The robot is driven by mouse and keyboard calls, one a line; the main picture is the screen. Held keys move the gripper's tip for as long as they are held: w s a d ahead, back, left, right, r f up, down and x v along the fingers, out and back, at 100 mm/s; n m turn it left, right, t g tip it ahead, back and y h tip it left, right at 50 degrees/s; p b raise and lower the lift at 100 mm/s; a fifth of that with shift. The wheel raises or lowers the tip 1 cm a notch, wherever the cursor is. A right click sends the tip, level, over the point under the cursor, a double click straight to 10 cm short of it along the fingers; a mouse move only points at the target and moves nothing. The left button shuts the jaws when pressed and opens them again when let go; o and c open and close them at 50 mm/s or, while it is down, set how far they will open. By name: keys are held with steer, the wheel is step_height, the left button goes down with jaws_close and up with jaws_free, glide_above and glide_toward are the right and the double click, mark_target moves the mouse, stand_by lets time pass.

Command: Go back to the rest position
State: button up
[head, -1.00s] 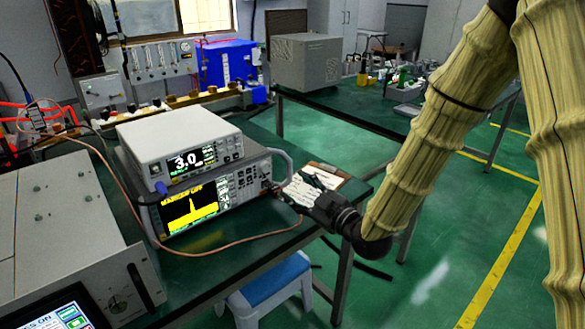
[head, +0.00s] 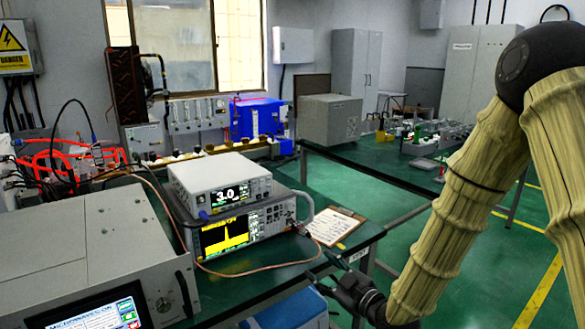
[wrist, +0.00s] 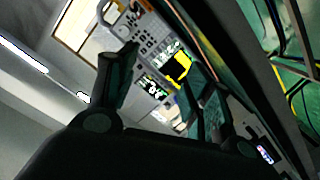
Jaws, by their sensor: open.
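My gripper (head: 327,276) is open and empty at the right front edge of the green table (head: 255,283). It is in the air, apart from the stacked instruments, and its fingers point left. In the wrist view my gripper (wrist: 170,68) shows two dark fingers spread apart with nothing between them. The instrument screens show beyond the fingers, tilted. My yellow-sleeved arm comes down from the upper right in the head view.
A white meter reading 3.0 (head: 220,184) sits on a spectrum instrument (head: 272,216). A clipboard (head: 332,227) lies to its right. A microwave generator (head: 95,250) is at the left. A blue stool (head: 290,312) stands under the table edge. Green floor is open at right.

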steer(key=s+d+f+m+g+h+p, duration=0.3)
steer(key=s+d+f+m+g, duration=0.1)
steer(key=s+f, duration=0.6)
steer(key=s+d+f+m+g+h+p, duration=0.35)
steer(key=s+f, duration=0.45)
steer(key=f, duration=0.5)
steer(key=s+d+f+m+g+h+p, duration=0.1)
steer(key=s+d+f+g, duration=0.1)
steer(key=s, duration=0.6)
steer(key=s+d+f+m+g+h+p, duration=0.1)
steer(key=s+d+f+m+g+p, duration=0.1)
steer(key=s, duration=0.5)
steer(key=s+d+f+m+g+h+p, duration=0.1)
steer(key=s+d+f+m+g, duration=0.1)
steer(key=s, duration=0.6)
steer(key=shift+s+d+f, duration=0.15)
steer(key=shift+s+d, duration=0.15)
steer(key=shift+d, duration=0.35)
